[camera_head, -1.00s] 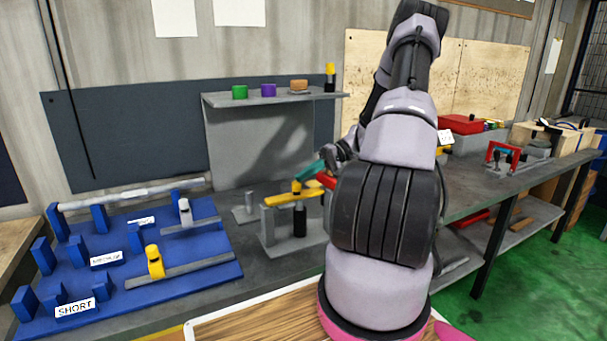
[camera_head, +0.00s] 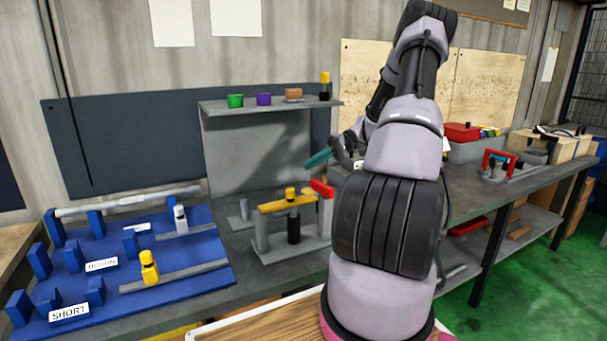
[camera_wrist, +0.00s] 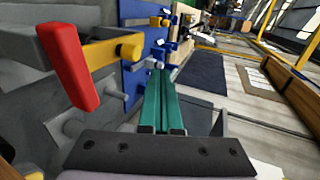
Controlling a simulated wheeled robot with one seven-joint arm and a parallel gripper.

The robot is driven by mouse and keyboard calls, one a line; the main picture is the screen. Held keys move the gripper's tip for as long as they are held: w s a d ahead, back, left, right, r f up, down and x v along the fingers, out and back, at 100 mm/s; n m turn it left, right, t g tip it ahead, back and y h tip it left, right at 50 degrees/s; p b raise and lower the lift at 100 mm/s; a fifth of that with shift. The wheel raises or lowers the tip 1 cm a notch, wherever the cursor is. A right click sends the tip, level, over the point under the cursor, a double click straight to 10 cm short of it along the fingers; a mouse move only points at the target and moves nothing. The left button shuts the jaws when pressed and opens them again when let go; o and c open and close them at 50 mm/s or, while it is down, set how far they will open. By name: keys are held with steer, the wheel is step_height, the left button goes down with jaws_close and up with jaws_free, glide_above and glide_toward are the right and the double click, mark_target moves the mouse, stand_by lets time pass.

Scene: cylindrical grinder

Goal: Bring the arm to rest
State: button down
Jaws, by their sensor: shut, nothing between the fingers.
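My gripper (camera_head: 318,158) shows in the head view as teal fingers, pointing left above the grey bench fixture. In the wrist view its two teal fingers (camera_wrist: 161,100) lie side by side, shut with nothing between them. My arm stands in the right middle of the head view and hides part of the bench behind it. The fixture's yellow bar (camera_head: 287,204) with a red handle (camera_head: 322,188) is below the fingers and apart from them. The red handle (camera_wrist: 68,66) also shows at the left of the wrist view.
A blue rack (camera_head: 185,262) with labelled slots and bars lies at the left. A grey shelf (camera_head: 270,105) with small coloured parts stands behind the fixture. A red clamp-like frame (camera_head: 499,160) and a red-topped box (camera_head: 462,132) are at the right of the bench.

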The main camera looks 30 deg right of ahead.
steer(key=v, duration=0.4)
steer(key=shift+d+f, duration=0.1)
steer(key=shift+d, duration=0.4)
steer(key=s+a+r+m+h, duration=0.1)
steer(key=s+a+r+h, duration=0.3)
steer(key=a+r, duration=0.35)
steer(key=s+a+r+h, duration=0.4)
steer(key=a+r+h, duration=0.15)
steer(key=a, duration=0.25)
steer(key=s+a+r+m+t+h, duration=0.1)
steer(key=s+a+r+t, duration=0.2)
steer(key=s, duration=0.4)
steer(key=s+a+r+m+t+h, duration=0.1)
steer(key=s+a+r+m+t, duration=0.1)
steer(key=s, duration=0.5)
step_height(320, 180, up, 3)
steer(key=shift+s+a+r+t, duration=0.2)
steer(key=shift+s+a+t, duration=0.1)
steer(key=shift+a+t, duration=0.65)
steer(key=shift+d, duration=0.2)
